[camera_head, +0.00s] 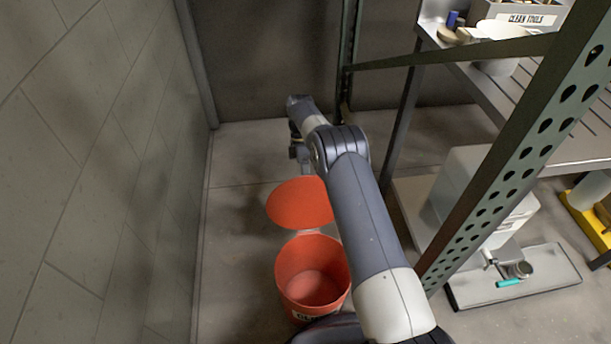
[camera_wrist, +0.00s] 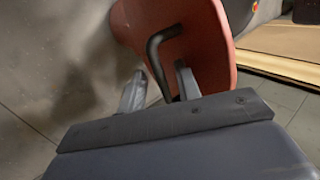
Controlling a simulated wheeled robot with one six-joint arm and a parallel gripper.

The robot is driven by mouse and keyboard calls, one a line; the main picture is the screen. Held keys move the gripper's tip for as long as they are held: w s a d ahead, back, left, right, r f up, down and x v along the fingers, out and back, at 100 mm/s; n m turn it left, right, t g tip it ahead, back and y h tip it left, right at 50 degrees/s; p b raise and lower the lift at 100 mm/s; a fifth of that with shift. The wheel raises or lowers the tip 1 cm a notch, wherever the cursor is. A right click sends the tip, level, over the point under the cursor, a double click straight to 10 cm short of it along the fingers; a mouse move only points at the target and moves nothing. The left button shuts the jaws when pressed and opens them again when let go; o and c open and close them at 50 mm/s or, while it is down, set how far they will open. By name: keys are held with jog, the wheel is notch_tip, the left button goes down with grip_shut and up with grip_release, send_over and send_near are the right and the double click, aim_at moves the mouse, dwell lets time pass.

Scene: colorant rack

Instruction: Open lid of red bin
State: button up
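The red bin (camera_head: 290,284) stands on the floor, with its mouth uncovered and its inside visible. Its red lid (camera_head: 300,203) is off the mouth, beyond the bin's far rim; a pale strip shows between them. In the wrist view the lid (camera_wrist: 205,45) stands tilted close in front of my gripper (camera_wrist: 160,78), with a dark bent handle (camera_wrist: 157,45) on its face. My gripper's fingers are apart, and the handle's lower leg reaches between them with gaps visible. Whether a finger touches it I cannot tell.
A wall (camera_head: 90,170) runs along the left. A green perforated rack post (camera_head: 520,155) and metal shelves stand close on the right, with a grey machine (camera_head: 480,195) on the lower level. Bare floor (camera_head: 235,240) lies left of the bin.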

notch_tip(320, 180, up, 10)
jog(key=p, duration=0.2)
dwell(0.4)
notch_tip(320, 180, down, 10)
jog(key=b, duration=0.1)
jog(key=shift+r+b, duration=0.15)
jog(key=shift+b, duration=0.25)
jog(key=shift+s, duration=0.1)
dwell(0.4)
